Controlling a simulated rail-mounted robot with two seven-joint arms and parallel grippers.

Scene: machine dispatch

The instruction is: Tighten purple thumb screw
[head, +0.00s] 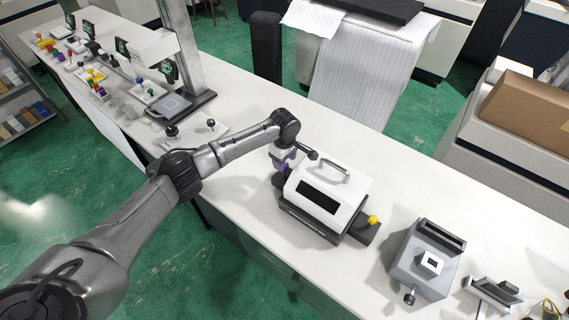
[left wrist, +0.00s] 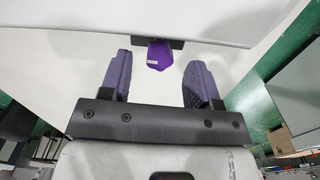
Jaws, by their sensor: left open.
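The purple thumb screw (left wrist: 160,56) shows in the left wrist view, on a dark mount at the edge of a white housing. My left gripper (left wrist: 159,72) is open, with one purple-grey finger on each side of the screw's line. A gap shows between the screw and each finger. In the head view my left gripper (head: 284,162) is at the left end of the white machine (head: 325,195), which has a metal handle on top. Purple shows beneath the gripper there, but I cannot tell screw from fingers. My right gripper is not in view.
A yellow knob (head: 373,219) is at the machine's right end. A grey device (head: 425,262) stands farther right on the white table (head: 245,205). A tablet-like stand (head: 178,104) and several small coloured parts are at the left. Bare table lies behind the machine.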

